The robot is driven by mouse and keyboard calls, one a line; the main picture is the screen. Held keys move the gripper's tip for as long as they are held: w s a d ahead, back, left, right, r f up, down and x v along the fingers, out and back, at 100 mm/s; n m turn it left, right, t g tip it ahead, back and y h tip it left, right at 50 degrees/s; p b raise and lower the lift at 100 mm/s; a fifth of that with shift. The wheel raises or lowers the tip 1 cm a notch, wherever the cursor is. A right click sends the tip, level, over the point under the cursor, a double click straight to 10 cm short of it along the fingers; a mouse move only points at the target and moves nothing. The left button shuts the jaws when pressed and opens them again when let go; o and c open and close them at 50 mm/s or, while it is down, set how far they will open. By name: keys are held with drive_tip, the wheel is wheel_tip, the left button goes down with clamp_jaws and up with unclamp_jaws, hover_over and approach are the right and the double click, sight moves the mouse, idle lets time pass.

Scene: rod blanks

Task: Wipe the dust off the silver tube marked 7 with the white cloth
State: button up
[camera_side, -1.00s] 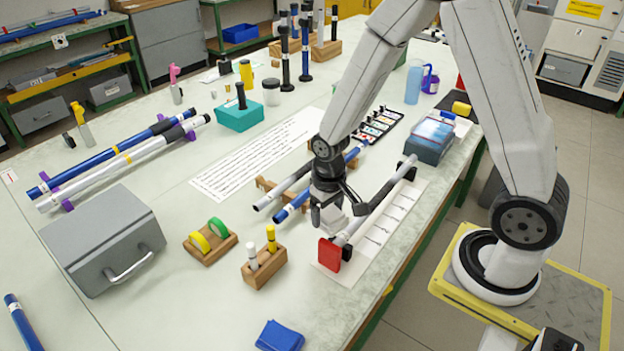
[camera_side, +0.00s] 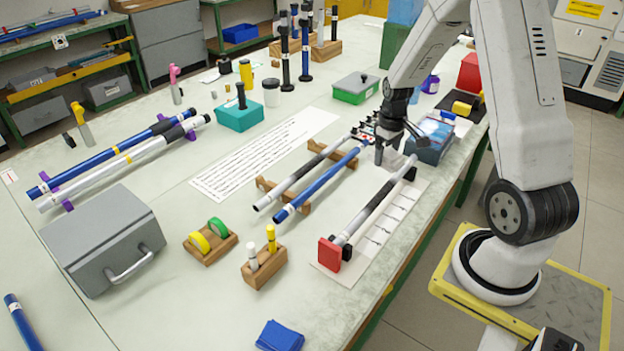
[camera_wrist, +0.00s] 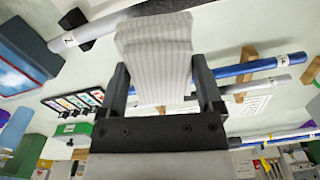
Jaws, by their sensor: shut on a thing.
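My gripper (camera_side: 388,140) is shut on the white cloth (camera_side: 397,161), above the bench near the far end of a silver tube (camera_side: 371,212). In the wrist view the cloth (camera_wrist: 155,50) is a striped folded pad between my fingers (camera_wrist: 163,85). That tube lies between a red end block (camera_side: 329,254) and a black support, with a darker grey stretch along its middle. In the wrist view the tube (camera_wrist: 100,27) runs behind the cloth and bears a mark that looks like 7. I cannot tell whether the cloth touches it.
Another silver tube (camera_side: 300,178) and a blue tube (camera_side: 322,183) lie on wooden rests (camera_side: 283,196) to the left. A blue-grey box (camera_side: 428,146) stands close behind my gripper. A small wooden holder (camera_side: 264,268) stands near the front. A printed sheet (camera_side: 225,172) lies flat at left.

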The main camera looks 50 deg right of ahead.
drive_tip(key=shift+s+d+r, duration=0.15)
drive_tip(key=shift+s+d, duration=0.25)
drive_tip(key=shift+d, duration=0.4)
drive_tip(key=shift+s+d+r, duration=0.1)
drive_tip(key=shift+s+d, duration=0.25)
drive_tip(key=shift+d, duration=0.4)
